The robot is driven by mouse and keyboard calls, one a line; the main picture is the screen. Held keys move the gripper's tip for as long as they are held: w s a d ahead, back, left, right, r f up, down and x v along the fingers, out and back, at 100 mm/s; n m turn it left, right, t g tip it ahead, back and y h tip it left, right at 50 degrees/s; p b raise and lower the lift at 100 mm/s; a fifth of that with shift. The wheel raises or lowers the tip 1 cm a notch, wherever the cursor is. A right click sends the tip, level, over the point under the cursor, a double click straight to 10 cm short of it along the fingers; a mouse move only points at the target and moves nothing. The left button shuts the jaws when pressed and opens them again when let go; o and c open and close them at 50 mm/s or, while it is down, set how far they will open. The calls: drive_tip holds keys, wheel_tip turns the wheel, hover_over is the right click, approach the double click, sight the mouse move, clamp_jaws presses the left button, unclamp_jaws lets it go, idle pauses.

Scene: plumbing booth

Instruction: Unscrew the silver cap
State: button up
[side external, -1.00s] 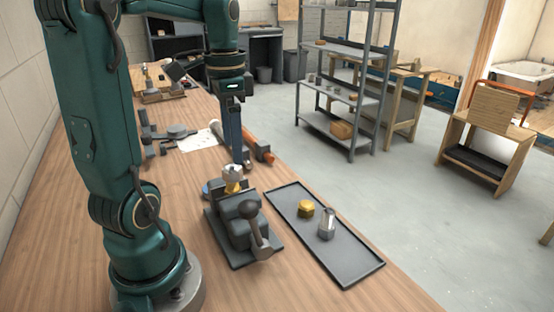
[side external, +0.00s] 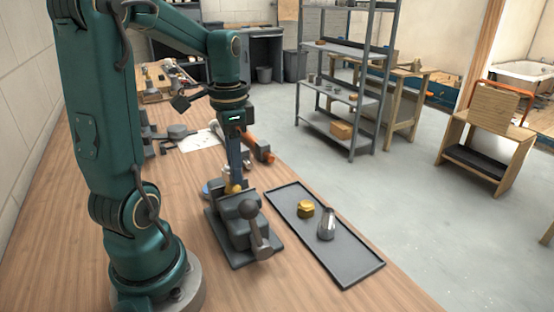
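A brass fitting (side external: 233,188) stands upright in the jaws of a grey vise (side external: 236,222) on the wooden bench. My gripper (side external: 235,178) points straight down with its fingertips right above the brass fitting, at the place of the silver cap. The fingers hide the cap in this view. I see the fingers edge-on, so I cannot tell whether they are closed on the cap or still apart around it.
A dark tray (side external: 350,268) right of the vise holds a brass hex nut (side external: 306,208) and a silver tapered part (side external: 327,224). Behind lie a pipe with an orange part (side external: 251,143), white paper (side external: 199,139) and dark tools (side external: 177,132). The near bench is clear.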

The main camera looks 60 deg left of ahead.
clamp_jaws()
drive_tip(key=n, duration=0.6)
drive_tip(key=shift+a+r+n, duration=0.1)
drive_tip(key=shift+a+n, duration=0.05)
drive_tip(key=shift+n, duration=0.15)
drive_tip(key=n, duration=0.7)
drive_tip(key=shift+s+a+r, duration=0.1)
drive_tip(key=o, duration=1.4)
unclamp_jaws()
drive_tip(key=shift+r, duration=2.5)
drive_tip(key=shift+f, duration=0.15)
